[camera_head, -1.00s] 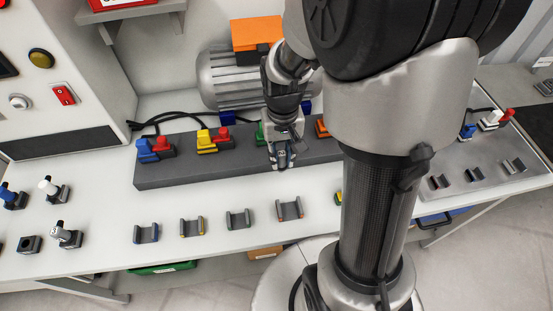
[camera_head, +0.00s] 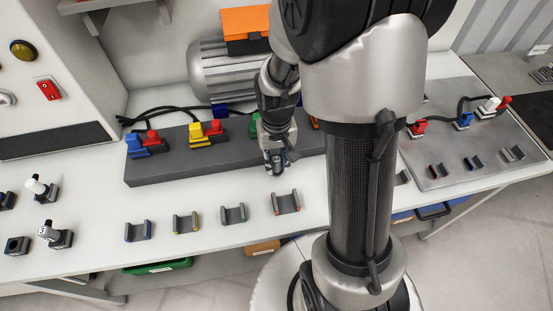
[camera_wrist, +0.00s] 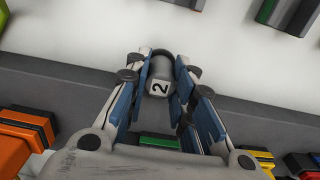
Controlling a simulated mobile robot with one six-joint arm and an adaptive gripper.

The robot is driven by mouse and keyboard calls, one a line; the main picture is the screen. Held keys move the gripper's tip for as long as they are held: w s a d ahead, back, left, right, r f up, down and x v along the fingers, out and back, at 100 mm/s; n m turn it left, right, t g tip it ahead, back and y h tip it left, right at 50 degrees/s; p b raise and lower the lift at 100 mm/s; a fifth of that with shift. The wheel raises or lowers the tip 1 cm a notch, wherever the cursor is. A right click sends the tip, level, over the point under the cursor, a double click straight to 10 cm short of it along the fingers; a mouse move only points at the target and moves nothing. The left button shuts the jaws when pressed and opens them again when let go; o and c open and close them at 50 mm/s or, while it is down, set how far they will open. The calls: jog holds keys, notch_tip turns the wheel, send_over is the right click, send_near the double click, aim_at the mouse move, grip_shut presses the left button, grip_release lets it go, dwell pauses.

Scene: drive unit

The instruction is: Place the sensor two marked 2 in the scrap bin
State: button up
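The sensor marked 2 (camera_wrist: 159,80) is a grey cylinder with a white label, seen in the wrist view. My gripper (camera_wrist: 154,88) has its blue-padded fingers on both sides of it, holding it. In the head view my gripper (camera_head: 276,165) is at the front edge of the dark grey connector block (camera_head: 170,165), above the white bench, with the sensor hardly readable between the fingertips. A red bin (camera_head: 80,5) shows partly on the shelf at top left. I cannot read a label that tells which container is the scrap bin.
Several small U-shaped cradles (camera_head: 233,214) stand in a row along the bench front. Coloured plugs (camera_head: 205,132) sit on the block, with a motor (camera_head: 215,72) behind. Under the bench are a green crate (camera_head: 157,266) and a brown box (camera_head: 263,248). Upright sensors (camera_head: 55,235) stand at left.

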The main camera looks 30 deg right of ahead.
jog(key=o, duration=0.4)
jog(key=shift+r, duration=0.15)
